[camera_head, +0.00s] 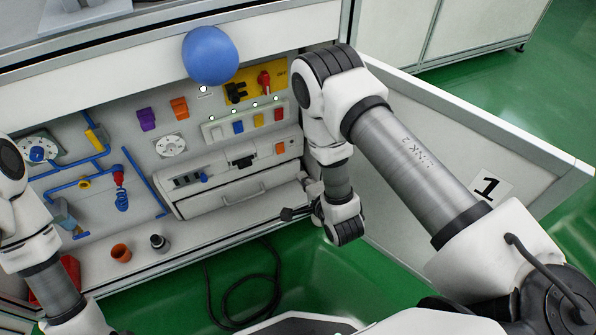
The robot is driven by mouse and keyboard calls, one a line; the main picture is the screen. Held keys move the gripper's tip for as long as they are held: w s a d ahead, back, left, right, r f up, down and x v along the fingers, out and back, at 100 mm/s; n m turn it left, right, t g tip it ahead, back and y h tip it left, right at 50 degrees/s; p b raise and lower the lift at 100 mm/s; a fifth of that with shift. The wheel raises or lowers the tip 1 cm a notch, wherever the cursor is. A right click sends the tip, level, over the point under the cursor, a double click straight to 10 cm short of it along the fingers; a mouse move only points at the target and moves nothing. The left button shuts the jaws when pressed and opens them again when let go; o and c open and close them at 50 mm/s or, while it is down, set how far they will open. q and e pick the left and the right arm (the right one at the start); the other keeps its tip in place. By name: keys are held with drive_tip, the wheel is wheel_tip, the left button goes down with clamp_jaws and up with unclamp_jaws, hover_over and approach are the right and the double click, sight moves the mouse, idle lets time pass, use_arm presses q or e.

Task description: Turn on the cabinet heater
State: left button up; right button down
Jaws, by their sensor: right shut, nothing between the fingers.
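The open cabinet's back panel (190,122) carries several controls, and none has a readable heater label. A white unit (245,197) with a handled front sits low on it. Above that front are dark slots, a small blue knob (204,177) and an orange switch (280,148). A strip above holds blue, yellow and red switches under small green lights. A red rotary switch (265,83) sits on a yellow plate at upper right. My right gripper (289,214) is shut and empty in front of the unit's lower right, apparently touching nothing. My left gripper is out of view.
A blue ball-like object (210,55) hangs over the panel's top. Blue pipes (95,160) with a red-handled valve are at left. The open door (480,130) marked 1 bounds the right. A black cable (245,308) lies below.

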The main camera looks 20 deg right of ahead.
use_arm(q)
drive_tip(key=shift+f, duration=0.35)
use_arm(e)
drive_tip(key=shift+s+f, duration=0.1)
drive_tip(key=shift+f, duration=0.25)
drive_tip(key=b, duration=0.6)
approach(282, 153)
drive_tip(key=f+x, duration=0.1)
drive_tip(key=x, duration=0.5)
drive_tip(key=shift+w+a+r, duration=0.1)
drive_tip(key=shift+w+r, duration=0.15)
drive_tip(key=shift+w, duration=0.2)
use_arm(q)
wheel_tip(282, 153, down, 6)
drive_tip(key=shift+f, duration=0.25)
